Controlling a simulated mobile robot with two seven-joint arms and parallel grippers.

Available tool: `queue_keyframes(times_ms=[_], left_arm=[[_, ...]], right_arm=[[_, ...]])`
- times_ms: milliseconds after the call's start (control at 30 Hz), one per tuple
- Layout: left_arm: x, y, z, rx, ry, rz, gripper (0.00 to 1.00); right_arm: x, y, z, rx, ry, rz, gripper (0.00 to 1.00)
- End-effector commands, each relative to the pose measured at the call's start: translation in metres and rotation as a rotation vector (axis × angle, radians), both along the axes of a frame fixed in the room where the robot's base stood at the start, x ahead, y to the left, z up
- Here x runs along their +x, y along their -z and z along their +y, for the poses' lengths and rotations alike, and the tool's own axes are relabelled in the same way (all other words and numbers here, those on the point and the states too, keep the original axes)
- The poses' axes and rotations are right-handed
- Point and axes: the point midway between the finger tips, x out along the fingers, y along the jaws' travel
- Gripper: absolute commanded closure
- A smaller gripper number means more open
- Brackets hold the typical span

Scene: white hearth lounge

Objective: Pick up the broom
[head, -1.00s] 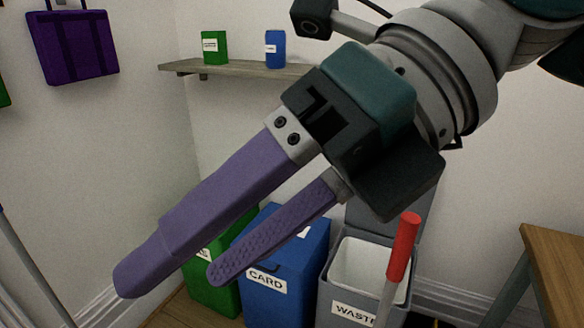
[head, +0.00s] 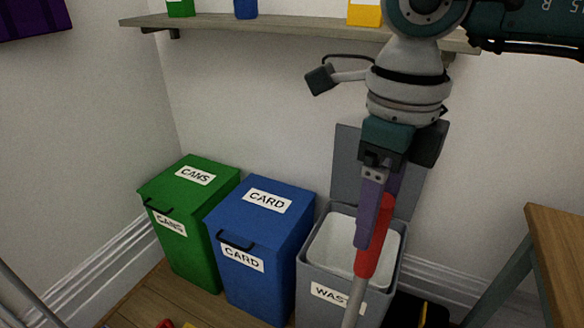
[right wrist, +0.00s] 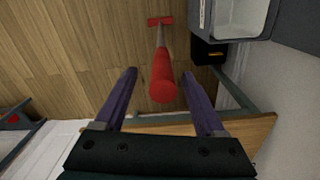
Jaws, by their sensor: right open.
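The broom stands upright with a red grip (head: 372,240) and a grey pole below it in the head view. The right wrist view looks down on its red grip (right wrist: 163,78), with a red head (right wrist: 160,21) on the floor. My right gripper (head: 366,222) points down at the grip, its purple fingers apart. In the right wrist view the grip lies between the two fingers of the gripper (right wrist: 159,75), with a gap on each side. My left gripper is not in view.
An open grey waste bin (head: 330,275) stands right behind the broom. A blue card bin (head: 285,255) and a green cans bin (head: 200,235) stand to its left. A wooden table (head: 555,245) is at the right. A shelf (head: 290,30) runs along the wall above.

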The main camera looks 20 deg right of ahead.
Motion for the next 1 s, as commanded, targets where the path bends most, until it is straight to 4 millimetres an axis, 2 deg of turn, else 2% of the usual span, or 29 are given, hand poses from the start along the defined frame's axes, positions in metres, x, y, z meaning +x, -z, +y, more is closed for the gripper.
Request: queue_keyframes(times_ms=[100, 200, 467, 1000], left_arm=[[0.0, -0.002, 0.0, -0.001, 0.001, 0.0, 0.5], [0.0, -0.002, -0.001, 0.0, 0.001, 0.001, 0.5], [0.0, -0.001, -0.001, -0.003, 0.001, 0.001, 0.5], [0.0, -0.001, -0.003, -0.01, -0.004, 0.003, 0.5]], right_arm=[[0.001, 0.02, -0.001, 0.002, 0.0, 0.003, 0.28], [0.001, 0.03, -0.001, 0.001, -0.001, 0.002, 0.28], [0.002, 0.033, -0.001, 0.002, -0.001, 0.0, 0.28], [0.002, 0.033, -0.001, 0.004, -0.001, 0.0, 0.88]])
